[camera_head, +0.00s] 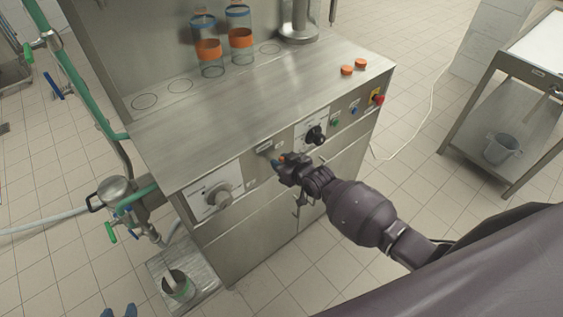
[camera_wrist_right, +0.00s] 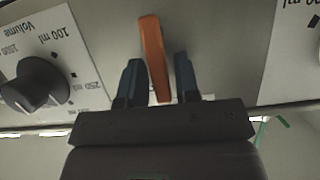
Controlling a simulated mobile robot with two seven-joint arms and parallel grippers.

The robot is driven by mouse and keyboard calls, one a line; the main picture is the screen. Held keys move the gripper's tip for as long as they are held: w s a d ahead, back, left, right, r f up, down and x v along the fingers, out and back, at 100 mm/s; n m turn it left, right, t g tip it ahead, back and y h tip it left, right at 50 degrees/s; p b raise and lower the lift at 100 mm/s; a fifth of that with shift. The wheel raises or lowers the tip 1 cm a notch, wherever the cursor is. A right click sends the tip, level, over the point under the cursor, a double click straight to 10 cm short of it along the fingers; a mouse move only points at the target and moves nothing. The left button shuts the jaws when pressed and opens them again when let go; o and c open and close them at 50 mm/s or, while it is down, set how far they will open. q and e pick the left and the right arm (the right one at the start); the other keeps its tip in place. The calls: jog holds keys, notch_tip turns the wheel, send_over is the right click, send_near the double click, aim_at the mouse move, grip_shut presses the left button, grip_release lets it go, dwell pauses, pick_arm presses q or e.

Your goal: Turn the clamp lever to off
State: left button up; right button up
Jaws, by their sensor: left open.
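The clamp lever (camera_wrist_right: 152,55) is an orange handle on the front panel of the steel machine. In the wrist view it stands upright, leaning slightly. My right gripper (camera_wrist_right: 158,82) is open, with one dark blue finger on each side of the lever and a visible gap on both sides. In the head view my right gripper (camera_head: 281,161) reaches the front panel between two dials and hides most of the lever. The lever's label cannot be read.
A volume dial (camera_wrist_right: 38,88) sits left of the lever in the wrist view. The front panel also has a large grey knob (camera_head: 219,195) and a red emergency button (camera_head: 379,99). Orange-banded cylinders (camera_head: 241,40) and orange caps (camera_head: 347,70) stand on the top.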

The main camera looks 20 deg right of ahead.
jog(key=shift+o, duration=0.8)
jog(key=shift+s, duration=0.1)
jog(key=v, duration=1)
jog(key=shift+s+d+r+p, duration=0.15)
jog(key=shift+s+p, duration=0.05)
jog(key=shift+p, duration=0.1)
